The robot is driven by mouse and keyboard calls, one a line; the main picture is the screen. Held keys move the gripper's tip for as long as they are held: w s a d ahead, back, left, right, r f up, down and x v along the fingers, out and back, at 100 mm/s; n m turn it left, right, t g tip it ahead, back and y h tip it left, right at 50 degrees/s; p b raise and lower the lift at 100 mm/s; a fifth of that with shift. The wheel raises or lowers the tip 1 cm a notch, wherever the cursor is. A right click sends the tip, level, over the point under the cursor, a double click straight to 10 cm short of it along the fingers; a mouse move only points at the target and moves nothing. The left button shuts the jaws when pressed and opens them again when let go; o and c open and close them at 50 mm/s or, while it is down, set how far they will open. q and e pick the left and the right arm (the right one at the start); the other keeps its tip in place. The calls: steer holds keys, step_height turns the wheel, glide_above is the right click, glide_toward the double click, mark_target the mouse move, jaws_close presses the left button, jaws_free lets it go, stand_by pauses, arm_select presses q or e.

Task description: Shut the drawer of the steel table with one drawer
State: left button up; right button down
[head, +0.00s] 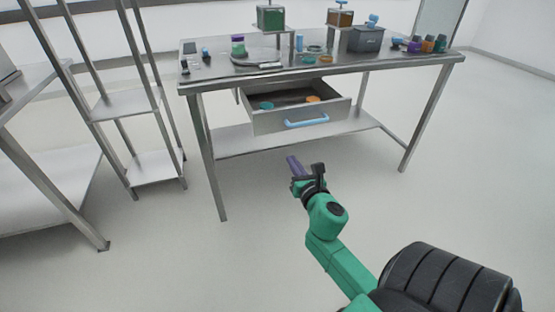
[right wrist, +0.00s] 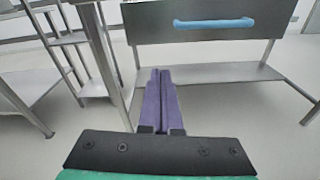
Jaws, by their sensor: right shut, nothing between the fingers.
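The steel table (head: 400,68) stands ahead of me. Its one drawer (head: 268,122) is pulled out under the tabletop and has a light blue handle (head: 307,121) on its front. Orange and teal round items lie inside it. In the right wrist view the drawer front (right wrist: 150,25) and the handle (right wrist: 214,23) show at the top. My right gripper (head: 292,161), with purple fingers, is shut and empty, in front of and below the drawer, apart from it. The fingers (right wrist: 160,75) point toward the table in the wrist view. My left gripper is not in view.
Jars, bottles, small dishes and a dark grey box (head: 366,40) stand on the tabletop. A lower shelf (head: 240,140) spans the table legs. A metal rack (head: 155,165) and another steel table (head: 50,165) stand at the left. The floor in front is clear.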

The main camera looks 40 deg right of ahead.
mark_target(275, 124)
steer(key=shift+n+t, duration=0.5)
steer(key=shift+n, duration=0.4)
steer(key=r+x, duration=0.1)
steer(key=x, duration=0.3)
steer(key=r+x, duration=0.1)
steer(key=x, duration=0.3)
steer(key=r+x, duration=0.1)
steer(key=x, duration=0.3)
steer(key=shift+w+d, duration=0.15)
steer(key=shift+w, duration=0.25)
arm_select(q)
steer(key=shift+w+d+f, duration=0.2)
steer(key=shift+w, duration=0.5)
arm_select(e)
steer(key=shift+w+d, duration=0.15)
steer(key=shift+w, duration=0.25)
steer(key=shift+w, duration=0.1)
